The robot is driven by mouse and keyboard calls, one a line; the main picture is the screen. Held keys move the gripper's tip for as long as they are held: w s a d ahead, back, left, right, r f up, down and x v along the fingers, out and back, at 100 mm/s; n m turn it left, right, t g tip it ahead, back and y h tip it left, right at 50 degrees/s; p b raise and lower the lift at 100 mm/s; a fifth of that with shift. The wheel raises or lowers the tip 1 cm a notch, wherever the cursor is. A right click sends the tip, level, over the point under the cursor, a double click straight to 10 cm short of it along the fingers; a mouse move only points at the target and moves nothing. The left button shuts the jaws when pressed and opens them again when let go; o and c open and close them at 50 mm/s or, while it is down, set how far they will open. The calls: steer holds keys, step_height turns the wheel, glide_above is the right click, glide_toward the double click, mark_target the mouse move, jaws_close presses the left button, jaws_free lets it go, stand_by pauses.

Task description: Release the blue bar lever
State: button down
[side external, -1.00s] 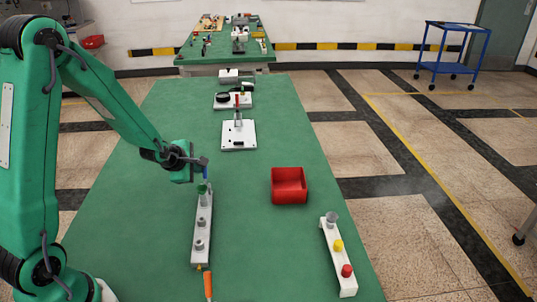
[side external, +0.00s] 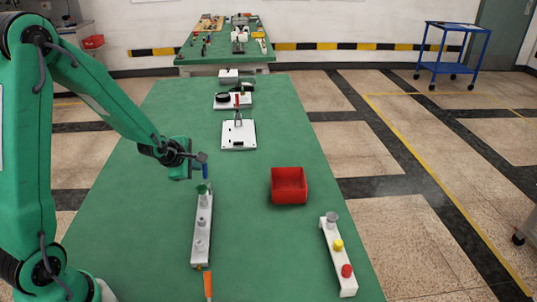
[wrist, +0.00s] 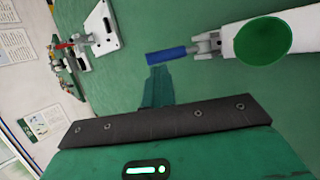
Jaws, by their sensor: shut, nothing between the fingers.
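The blue bar lever (side external: 205,171) stands up at the far end of the pale rail (side external: 202,230), just beyond its green knob (side external: 202,189). In the wrist view the blue handle (wrist: 170,56) joins a metal clamp (wrist: 208,43) beside the large green knob (wrist: 263,40). My gripper (side external: 203,158) is just above the lever in the side view. It is shut and empty. In the wrist view its narrow tip (wrist: 158,75) lies close to the handle; I cannot tell whether they touch.
A red bin (side external: 289,198) stands to the right. Another pale rail (side external: 338,256) carries grey, yellow and red knobs. A white plate with a red-handled clamp (side external: 238,135) lies farther back. An orange-handled tool (side external: 208,285) is at the near end. Green tabletop between them is clear.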

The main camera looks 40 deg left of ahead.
steer(key=shift+w+d+r, duration=0.2)
steer(key=shift+w+r, duration=0.2)
steer(key=shift+w, duration=0.1)
steer(key=shift+y, duration=0.4)
steer(key=a, duration=0.1)
steer(key=s+a+f, duration=0.2)
steer(key=a, duration=0.1)
steer(key=shift+s+f, duration=0.1)
steer(key=shift+f, duration=0.05)
steer(key=d+f+v, duration=0.1)
steer(key=v, duration=0.9)
steer(key=shift+s, duration=0.35)
steer(key=c, duration=1.7)
jaws_free()
steer(key=shift+o, duration=1.3)
steer(key=shift+w, duration=0.1)
steer(key=w+m+g+h, duration=0.1)
steer(key=w+m, duration=0.3)
steer(key=m, duration=0.4)
steer(key=w+d+m+g, duration=0.1)
steer(key=w+m, duration=0.3)
steer(key=m, duration=0.5)
steer(key=shift+f+g+h, duration=0.25)
steer(key=shift+g+h, duration=0.15)
steer(key=shift+g, duration=0.3)
steer(key=shift+d+f, duration=0.1)
steer(key=shift+f, duration=0.1)
